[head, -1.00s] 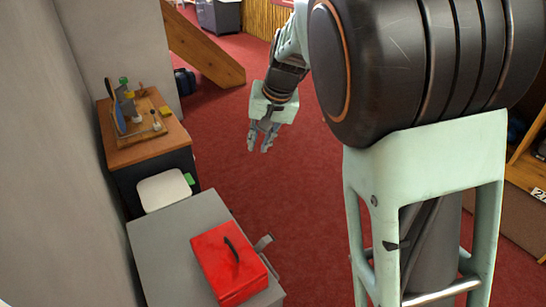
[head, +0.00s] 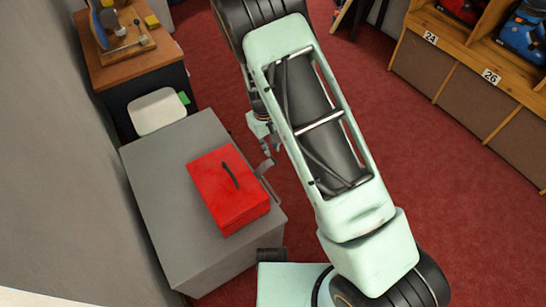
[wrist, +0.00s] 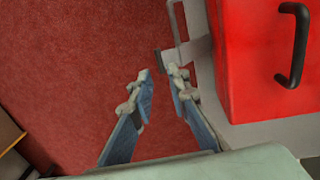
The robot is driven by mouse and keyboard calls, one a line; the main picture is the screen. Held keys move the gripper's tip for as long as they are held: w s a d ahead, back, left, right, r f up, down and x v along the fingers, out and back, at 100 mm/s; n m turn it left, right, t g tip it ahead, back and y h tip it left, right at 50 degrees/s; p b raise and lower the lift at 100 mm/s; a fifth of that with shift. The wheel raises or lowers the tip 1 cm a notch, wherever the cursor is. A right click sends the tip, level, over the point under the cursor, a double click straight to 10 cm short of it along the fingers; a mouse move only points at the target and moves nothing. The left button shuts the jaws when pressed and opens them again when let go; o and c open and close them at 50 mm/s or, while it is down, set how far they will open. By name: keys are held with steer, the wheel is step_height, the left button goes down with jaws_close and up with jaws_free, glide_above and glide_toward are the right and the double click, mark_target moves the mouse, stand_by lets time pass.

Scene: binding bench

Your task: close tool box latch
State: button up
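The red tool box (head: 226,190), with a black handle on its lid, sits on the grey bench top. It also shows at the upper right of the wrist view (wrist: 262,75). Its lid appears down. A grey metal latch piece (head: 265,166) sticks out from the box's right side, and in the wrist view it is the pale bracket (wrist: 178,50) left of the box. My gripper (wrist: 159,71) is empty, its fingertips apart with a narrow gap, just off the latch piece. In the head view my gripper (head: 271,150) is partly hidden by my arm.
The grey bench (head: 165,200) stands close to the wall. A white stool or seat (head: 156,111) and a wooden table (head: 125,65) with tools lie beyond it. Wooden shelving (head: 470,80) stands at the right. Red carpet between is clear.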

mark_target(274, 160)
steer(key=f, duration=0.2)
steer(key=f+b, duration=0.1)
steer(key=f, duration=0.3)
steer(key=shift+w+d+f+b, duration=0.25)
steer(key=shift+d+f+b, duration=0.05)
jaws_close()
